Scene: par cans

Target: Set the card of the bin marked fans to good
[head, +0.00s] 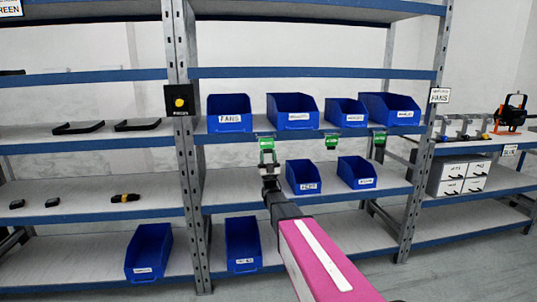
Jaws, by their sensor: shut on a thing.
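The bin marked FANS (230,113) is a blue open bin at the left end of the middle bay's upper shelf. My gripper (267,161) is shut on a small green card (266,144), which is upright at the blue shelf edge, right of the fans bin and below the left side of the neighbouring bin. The card's wording is too small to read. I cannot tell whether the card touches the shelf edge.
Blue bins, including a second bin (293,112), share the shelf. Other green cards (332,142) hang at its edge. More bins (304,177) stand on the shelf below. Metal posts (186,150) flank the bay. A black box with a yellow button (179,102) is on the left post.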

